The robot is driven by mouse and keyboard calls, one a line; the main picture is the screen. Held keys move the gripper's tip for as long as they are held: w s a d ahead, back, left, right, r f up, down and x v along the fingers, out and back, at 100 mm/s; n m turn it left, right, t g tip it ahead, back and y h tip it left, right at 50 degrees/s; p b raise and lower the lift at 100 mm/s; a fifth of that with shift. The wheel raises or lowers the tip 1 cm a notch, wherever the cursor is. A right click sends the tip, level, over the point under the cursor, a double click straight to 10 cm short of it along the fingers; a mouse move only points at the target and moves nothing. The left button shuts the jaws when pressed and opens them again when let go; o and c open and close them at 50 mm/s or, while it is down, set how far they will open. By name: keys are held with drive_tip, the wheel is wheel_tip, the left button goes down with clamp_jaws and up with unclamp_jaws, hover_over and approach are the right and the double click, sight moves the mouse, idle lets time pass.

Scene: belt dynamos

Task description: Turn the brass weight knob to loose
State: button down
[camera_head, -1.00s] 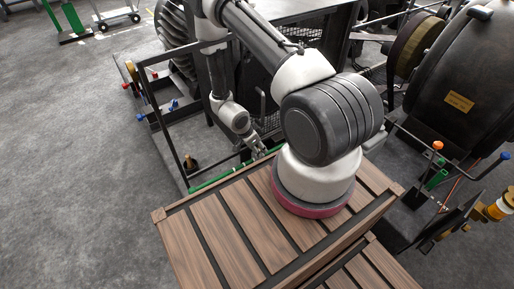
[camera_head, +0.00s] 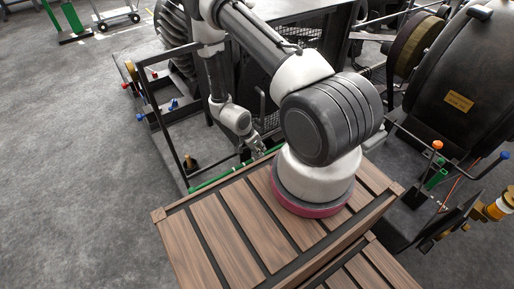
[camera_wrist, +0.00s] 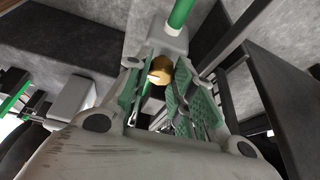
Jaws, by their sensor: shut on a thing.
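The brass weight knob (camera_wrist: 160,69) shows in the wrist view as a short gold cylinder between the far ends of my gripper's green-padded fingers. My gripper (camera_wrist: 168,88) is shut on it, and the fingers hide part of its sides. In the head view my gripper (camera_head: 256,146) is low beside the green rail, past the far edge of the wooden deck. The knob cannot be made out there. No loose or tight marking can be read.
A green rail (camera_head: 215,178) runs along the slatted wooden deck (camera_head: 185,240). A dark upright frame (camera_head: 163,115) stands left of my gripper. A large black drum (camera_head: 455,85) stands at the right. Grey floor (camera_head: 70,180) is open at the left.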

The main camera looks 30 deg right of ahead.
drive_tip(key=n, duration=0.2)
drive_tip(key=n+t, duration=0.1)
drive_tip(key=n, duration=0.1)
drive_tip(key=n+t, duration=0.1)
drive_tip(key=n, duration=0.1)
drive_tip(key=shift+s+y, duration=0.25)
drive_tip(key=shift+y, duration=0.15)
drive_tip(key=n+t, duration=0.1)
drive_tip(key=n, duration=0.1)
drive_tip(key=n+y, duration=0.1)
drive_tip(key=n, duration=0.1)
drive_tip(key=shift+d+n+t+y, duration=0.15)
drive_tip(key=shift+n+t+y, duration=0.15)
drive_tip(key=shift+n+t, duration=0.1)
drive_tip(key=c, duration=1.2)
unclamp_jaws()
drive_tip(key=v, duration=0.7)
drive_tip(key=shift+r, duration=0.25)
